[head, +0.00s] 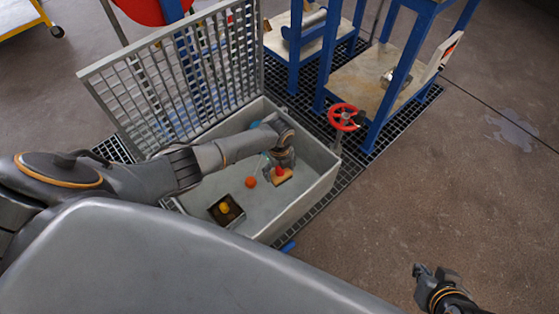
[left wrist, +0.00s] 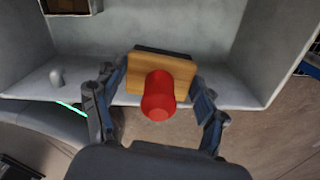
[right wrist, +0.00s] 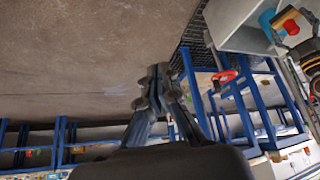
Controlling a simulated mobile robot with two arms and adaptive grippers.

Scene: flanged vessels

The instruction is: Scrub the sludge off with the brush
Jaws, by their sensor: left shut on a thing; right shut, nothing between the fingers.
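The brush (head: 283,177) is a wooden block with a red knob and a dark underside. My left gripper (head: 281,165) is shut on it inside the grey tank (head: 318,197). In the left wrist view the fingers (left wrist: 152,88) flank the wooden block of the brush (left wrist: 140,78), with the red knob toward the camera. The bristle side is mostly hidden, and I cannot tell whether it touches the tank. I cannot make out any sludge clearly. My right gripper (head: 422,271) is shut and empty, out over the floor at the lower right; its fingers also show in the right wrist view (right wrist: 156,80).
The tank holds an orange ball (head: 250,182) and a dark open box (head: 213,213) with a yellow thing (head: 224,208). A grated lid (head: 185,75) stands open behind. A red handwheel (head: 343,117) and blue-framed stands (head: 375,90) are at the right. The right floor is clear.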

